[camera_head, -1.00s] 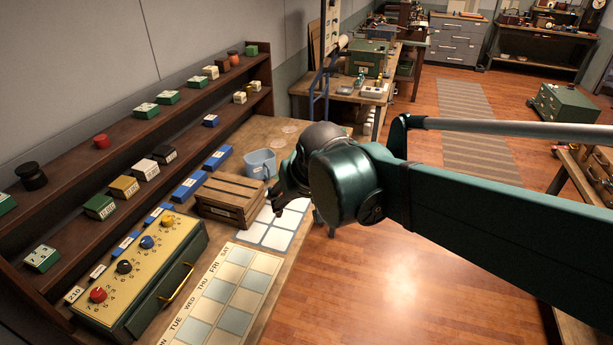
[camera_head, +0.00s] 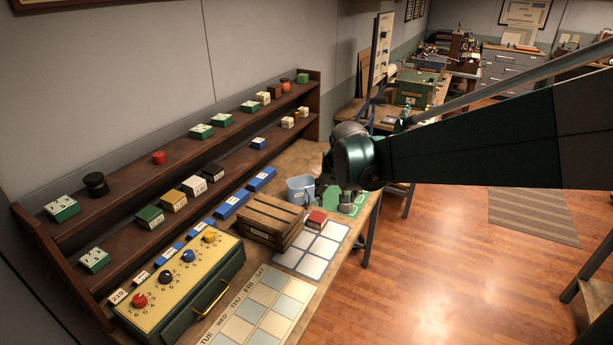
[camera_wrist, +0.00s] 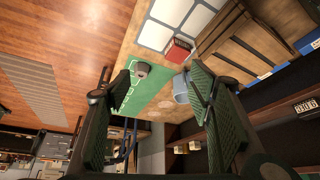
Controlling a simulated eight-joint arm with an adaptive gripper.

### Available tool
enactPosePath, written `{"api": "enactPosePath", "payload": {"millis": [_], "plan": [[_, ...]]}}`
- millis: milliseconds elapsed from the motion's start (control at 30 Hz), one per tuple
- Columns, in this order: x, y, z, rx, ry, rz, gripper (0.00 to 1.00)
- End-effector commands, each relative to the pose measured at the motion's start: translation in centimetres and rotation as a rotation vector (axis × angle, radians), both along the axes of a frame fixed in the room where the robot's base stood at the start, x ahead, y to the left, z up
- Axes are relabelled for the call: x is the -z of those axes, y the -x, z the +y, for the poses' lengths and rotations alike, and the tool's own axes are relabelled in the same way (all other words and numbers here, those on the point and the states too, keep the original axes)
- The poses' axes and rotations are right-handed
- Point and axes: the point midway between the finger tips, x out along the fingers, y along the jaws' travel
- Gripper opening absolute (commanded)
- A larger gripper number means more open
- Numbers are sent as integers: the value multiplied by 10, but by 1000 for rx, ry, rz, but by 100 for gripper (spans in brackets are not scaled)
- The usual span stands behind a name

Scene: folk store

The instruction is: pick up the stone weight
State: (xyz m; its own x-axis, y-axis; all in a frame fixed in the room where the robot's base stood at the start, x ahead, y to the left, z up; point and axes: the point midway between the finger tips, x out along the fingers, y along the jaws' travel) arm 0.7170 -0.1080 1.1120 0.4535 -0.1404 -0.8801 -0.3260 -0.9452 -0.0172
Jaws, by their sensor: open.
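The likely stone weight (camera_wrist: 141,69) is a small, rounded grey piece on a green mat (camera_wrist: 143,91) in the wrist view. It lies ahead of my open gripper (camera_wrist: 158,80), nearer the left finger in the picture, and nothing is held between the fingers.
A red-topped box (camera_head: 317,218) sits beside a slatted wooden crate (camera_head: 264,222). A light-blue bin (camera_head: 299,189) stands close to my gripper. A white-squared sheet (camera_head: 312,252) lies in front, and dark shelves (camera_head: 130,187) run along the wall. Open floor lies right of the bench.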

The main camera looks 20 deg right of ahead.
Motion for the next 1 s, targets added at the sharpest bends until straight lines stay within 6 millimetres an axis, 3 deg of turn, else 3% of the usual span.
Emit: {"api": "enactPosePath", "payload": {"millis": [467,1000], "plan": [[37,-75,-43,95,-7,29,53],[102,-145,-94,205,-15,60,53]]}}
